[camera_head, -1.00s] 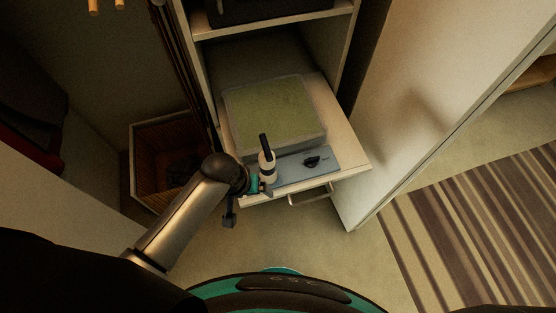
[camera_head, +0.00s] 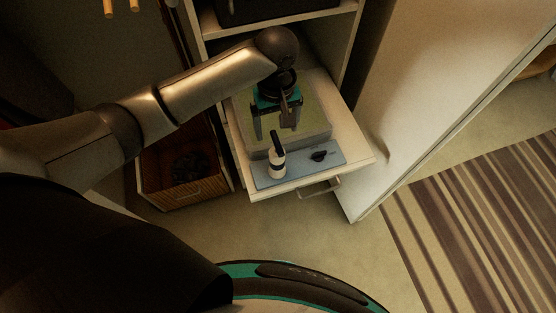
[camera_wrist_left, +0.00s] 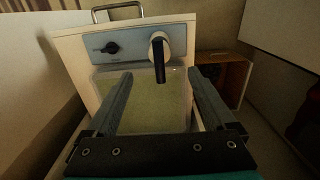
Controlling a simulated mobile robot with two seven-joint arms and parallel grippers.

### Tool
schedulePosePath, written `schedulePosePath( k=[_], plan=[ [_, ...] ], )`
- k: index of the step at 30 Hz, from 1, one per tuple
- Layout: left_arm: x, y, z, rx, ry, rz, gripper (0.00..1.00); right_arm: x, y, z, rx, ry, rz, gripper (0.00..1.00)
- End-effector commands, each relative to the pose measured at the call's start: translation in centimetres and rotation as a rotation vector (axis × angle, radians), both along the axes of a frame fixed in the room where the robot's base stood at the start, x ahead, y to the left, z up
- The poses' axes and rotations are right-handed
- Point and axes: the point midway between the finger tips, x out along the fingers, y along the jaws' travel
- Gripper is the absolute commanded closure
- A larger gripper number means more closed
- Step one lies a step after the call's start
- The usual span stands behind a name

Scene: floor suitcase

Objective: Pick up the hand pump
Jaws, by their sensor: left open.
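The hand pump (camera_head: 277,165), a white cylinder with a black handle, stands upright on a blue-grey panel (camera_head: 300,168) at the front of the pulled-out drawer. My left gripper (camera_head: 276,131) is open and empty, behind the pump and above the green-topped box. In the left wrist view the hand pump (camera_wrist_left: 157,48) shows beyond the gap between the open fingers (camera_wrist_left: 160,76), its black handle pointing toward them. The fingers look apart from the pump. My right gripper is in neither view.
The green-topped box (camera_head: 313,125) sits in the drawer (camera_head: 350,140) behind the panel. A black knob (camera_head: 319,156) is on the panel, right of the pump. A white door (camera_head: 410,100) stands open at right, beside a striped rug (camera_head: 480,220).

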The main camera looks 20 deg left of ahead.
Motion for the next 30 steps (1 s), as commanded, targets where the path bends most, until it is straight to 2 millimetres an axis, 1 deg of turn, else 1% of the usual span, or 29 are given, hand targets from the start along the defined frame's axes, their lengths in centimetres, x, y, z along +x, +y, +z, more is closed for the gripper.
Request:
schedulePosePath(
  k=[1, 3, 6, 9, 17, 21, 24, 27, 30],
  plan=[
    [-0.1, 0.0, -1.5, 0.002, 0.005, 0.001, 0.11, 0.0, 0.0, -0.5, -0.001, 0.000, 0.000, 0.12],
    [-0.1, 0.0, -3.1, 0.002, 0.005, -0.001, 0.11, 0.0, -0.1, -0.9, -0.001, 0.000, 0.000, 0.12],
    [-0.1, 0.0, -5.1, 0.001, 0.003, -0.001, 0.11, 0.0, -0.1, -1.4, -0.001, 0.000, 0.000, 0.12],
    [0.0, 0.0, -6.5, -0.001, 0.001, -0.001, 0.11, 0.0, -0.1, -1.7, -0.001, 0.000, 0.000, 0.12],
    [0.0, 0.0, -8.4, -0.001, 0.001, -0.002, 0.11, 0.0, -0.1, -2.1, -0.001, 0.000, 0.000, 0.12],
    [0.2, 0.1, -10.6, 0.000, 0.001, -0.002, 0.11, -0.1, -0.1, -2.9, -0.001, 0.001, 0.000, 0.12],
    [0.2, 0.1, -12.0, 0.000, 0.001, -0.002, 0.11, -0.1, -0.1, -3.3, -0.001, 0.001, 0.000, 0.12],
    [0.3, 0.1, -12.6, -0.002, -0.001, -0.002, 0.11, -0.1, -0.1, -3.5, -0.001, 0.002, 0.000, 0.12],
    [0.3, 0.1, -12.7, -0.002, -0.001, -0.002, 0.11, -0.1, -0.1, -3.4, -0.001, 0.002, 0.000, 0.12]
  ],
)
